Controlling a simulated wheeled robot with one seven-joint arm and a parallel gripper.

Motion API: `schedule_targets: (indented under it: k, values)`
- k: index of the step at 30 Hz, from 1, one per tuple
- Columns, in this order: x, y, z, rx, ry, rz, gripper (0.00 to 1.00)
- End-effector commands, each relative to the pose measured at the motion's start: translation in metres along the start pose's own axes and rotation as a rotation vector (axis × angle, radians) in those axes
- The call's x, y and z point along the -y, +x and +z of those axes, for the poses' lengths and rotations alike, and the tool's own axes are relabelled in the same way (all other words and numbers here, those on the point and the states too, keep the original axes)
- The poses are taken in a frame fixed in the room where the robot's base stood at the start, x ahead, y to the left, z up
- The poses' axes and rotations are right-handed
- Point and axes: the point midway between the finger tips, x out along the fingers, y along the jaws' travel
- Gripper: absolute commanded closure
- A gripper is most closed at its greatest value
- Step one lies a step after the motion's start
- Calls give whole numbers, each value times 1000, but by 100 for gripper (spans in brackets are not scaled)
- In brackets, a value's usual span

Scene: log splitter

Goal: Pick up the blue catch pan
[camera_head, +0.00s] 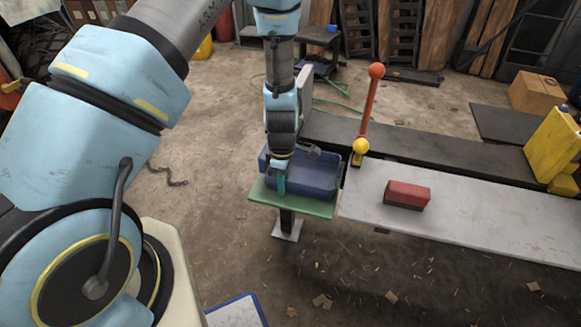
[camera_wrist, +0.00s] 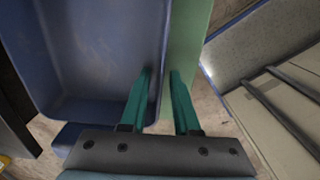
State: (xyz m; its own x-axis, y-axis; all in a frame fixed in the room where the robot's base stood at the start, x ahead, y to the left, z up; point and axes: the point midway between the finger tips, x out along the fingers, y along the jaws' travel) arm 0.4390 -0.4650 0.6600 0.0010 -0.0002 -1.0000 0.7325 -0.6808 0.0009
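The blue catch pan (camera_head: 312,178) rests on a green plate (camera_head: 305,208) at the near left end of the log splitter. My gripper (camera_head: 279,186) points down at the pan's left end. In the wrist view the pan (camera_wrist: 95,60) fills the upper left. My gripper's two green fingers (camera_wrist: 161,74) are apart there, one on each side of the pan's rim. Blue rim and some green plate (camera_wrist: 190,40) show between them, so the gripper looks open around the rim. Contact with the wall cannot be told.
A red block (camera_head: 406,194) lies on the grey beam (camera_head: 460,215) right of the pan. An orange lever with a red knob (camera_head: 376,71) rises just behind and right of the pan. A yellow wedge (camera_head: 548,145) stands far right. The floor at left is mostly clear.

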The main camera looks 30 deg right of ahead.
Motion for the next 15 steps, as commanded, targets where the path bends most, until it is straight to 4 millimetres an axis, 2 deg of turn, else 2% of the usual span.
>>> schedule_targets:
  k: [1, 7, 15]
  values:
    - [0, 0, 0, 0, 0, 0, 77]
    - [0, 0, 0, 0, 0, 0, 99]
    - [0, 0, 0, 0, 0, 0, 100]
